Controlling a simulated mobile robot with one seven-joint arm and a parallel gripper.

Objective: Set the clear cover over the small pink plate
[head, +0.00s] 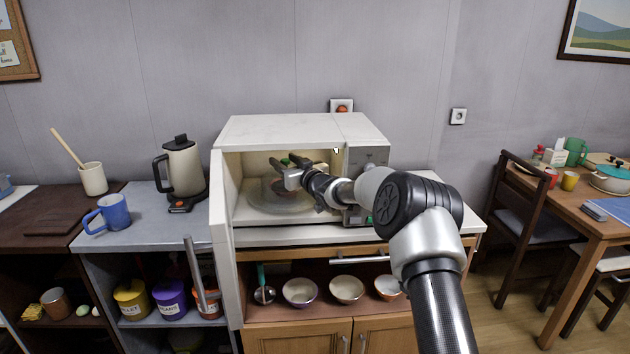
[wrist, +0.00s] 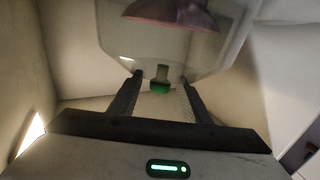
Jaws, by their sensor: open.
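The clear cover (wrist: 225,55) is inside the open microwave. In the wrist view its green knob (wrist: 160,86) sits between the fingers of my gripper (wrist: 160,78), with gaps on both sides. My gripper, open, also shows inside the microwave in the head view (head: 286,162). The small pink plate (wrist: 172,12) shows through the clear wall of the cover, so the cover appears to stand over it. The lower rim is out of the wrist view and is hard to make out in the head view.
The microwave (head: 300,132) stands on a counter, its door (head: 222,215) swung open at the left. A glass turntable (head: 262,207) lies on its floor. A kettle (head: 182,165) and a blue mug (head: 108,212) stand on the left counter. Bowls (head: 346,290) are on the shelf below.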

